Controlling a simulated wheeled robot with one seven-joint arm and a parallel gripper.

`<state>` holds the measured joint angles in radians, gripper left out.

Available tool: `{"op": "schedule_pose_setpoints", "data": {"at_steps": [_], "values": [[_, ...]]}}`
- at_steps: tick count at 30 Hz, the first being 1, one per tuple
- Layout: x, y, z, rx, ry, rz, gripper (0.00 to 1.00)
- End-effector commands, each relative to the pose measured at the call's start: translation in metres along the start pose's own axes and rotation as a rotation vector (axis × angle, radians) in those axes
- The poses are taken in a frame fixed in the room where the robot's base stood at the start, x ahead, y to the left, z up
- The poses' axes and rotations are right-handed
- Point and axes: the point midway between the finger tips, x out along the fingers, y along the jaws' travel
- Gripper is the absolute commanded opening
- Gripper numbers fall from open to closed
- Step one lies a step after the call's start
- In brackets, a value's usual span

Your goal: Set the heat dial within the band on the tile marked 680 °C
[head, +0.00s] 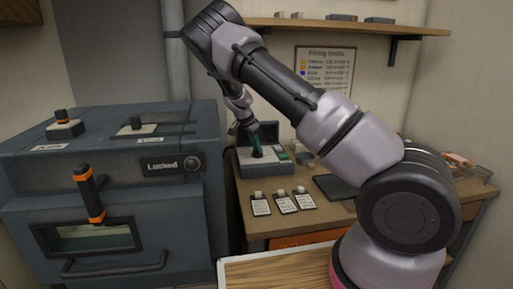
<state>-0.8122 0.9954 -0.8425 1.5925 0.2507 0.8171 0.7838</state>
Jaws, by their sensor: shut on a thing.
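My gripper (256,139) points down at the back of the work table, its fingers shut on a small dark knob (257,153) on top of a grey box (266,168). The fingers partly hide the knob, and I cannot read any band or pointer there.
The kiln door has an orange-and-black handle (89,192), a window and a "Locked" sign (161,166). A "Firing limits" chart (325,72) hangs under the wall shelf (345,27). A dark slab (335,187) lies right of the tags. A wooden tray (275,270) is in front.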

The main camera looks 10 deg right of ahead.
Motion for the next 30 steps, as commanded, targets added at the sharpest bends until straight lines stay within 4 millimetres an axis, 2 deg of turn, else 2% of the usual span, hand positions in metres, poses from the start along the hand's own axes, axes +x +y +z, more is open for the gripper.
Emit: {"op": "schedule_pose_setpoints", "data": {"at_steps": [4,5,6,7,17,20,30], "values": [[0.001,0.001,0.002,-0.001,-0.003,0.002,0.00],[0.001,0.001,0.002,-0.001,-0.003,0.002,0.34],[0.001,0.001,0.002,-0.001,-0.003,0.002,0.49],[0.001,0.001,0.002,-0.001,-0.003,0.002,0.53],[-0.002,0.000,0.001,-0.001,-0.002,-0.001,0.53],[-0.013,-0.001,0.002,-0.001,-0.003,-0.002,0.53],[-0.065,0.000,0.002,-0.002,-0.003,-0.001,0.53]]}}
